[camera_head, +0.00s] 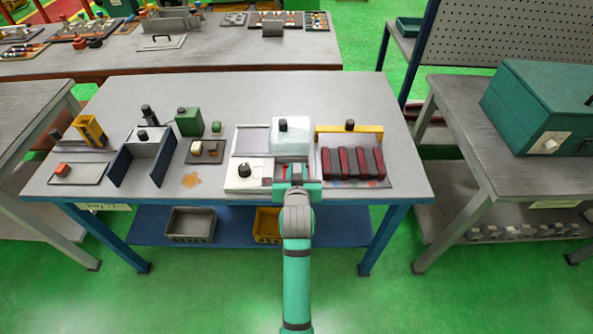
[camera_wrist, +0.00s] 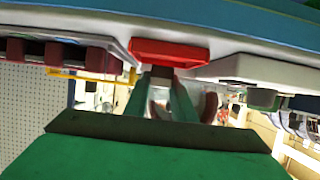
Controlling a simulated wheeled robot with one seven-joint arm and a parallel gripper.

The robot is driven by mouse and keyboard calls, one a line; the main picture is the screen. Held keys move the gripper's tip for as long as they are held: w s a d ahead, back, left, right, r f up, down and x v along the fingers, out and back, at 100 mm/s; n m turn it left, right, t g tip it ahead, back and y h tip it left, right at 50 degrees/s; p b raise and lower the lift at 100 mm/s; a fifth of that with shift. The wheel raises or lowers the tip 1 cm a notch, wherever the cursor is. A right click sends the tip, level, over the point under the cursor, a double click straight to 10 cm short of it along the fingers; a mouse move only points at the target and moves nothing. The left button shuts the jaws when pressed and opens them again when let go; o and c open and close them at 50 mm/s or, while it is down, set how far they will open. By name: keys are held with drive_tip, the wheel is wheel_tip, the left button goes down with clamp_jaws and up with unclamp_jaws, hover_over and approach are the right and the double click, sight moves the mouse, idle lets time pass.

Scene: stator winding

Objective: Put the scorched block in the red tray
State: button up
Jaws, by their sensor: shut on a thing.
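My gripper (camera_head: 294,180) is at the front edge of the workbench, over the red tray (camera_head: 281,172). The gripper hides much of the tray in the head view. In the wrist view the red tray (camera_wrist: 170,53) shows just beyond the fingertips. My gripper (camera_wrist: 161,88) is shut on a small block (camera_wrist: 160,73) held between its fingers. Only a little of the block shows, so I cannot make out any scorch marks. I cannot tell whether the block touches the tray.
A row of dark red and black pieces (camera_head: 352,163) is right of the gripper, with a yellow bar (camera_head: 349,129) behind it. A white unit with a black knob (camera_head: 246,176) is close on the left. A pale box (camera_head: 291,137) stands behind. The bench's left front is partly clear.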

drive_tip(key=shift+s+a+f, duration=0.1)
drive_tip(key=shift+a+f, duration=0.25)
drive_tip(key=shift+f, duration=0.4)
drive_tip(key=shift+s+d, duration=0.1)
drive_tip(key=shift+d, duration=0.25)
drive_tip(key=shift+f, duration=0.1)
drive_tip(key=o, duration=1.1)
drive_tip(key=shift+a, duration=0.1)
drive_tip(key=shift+c, duration=0.2)
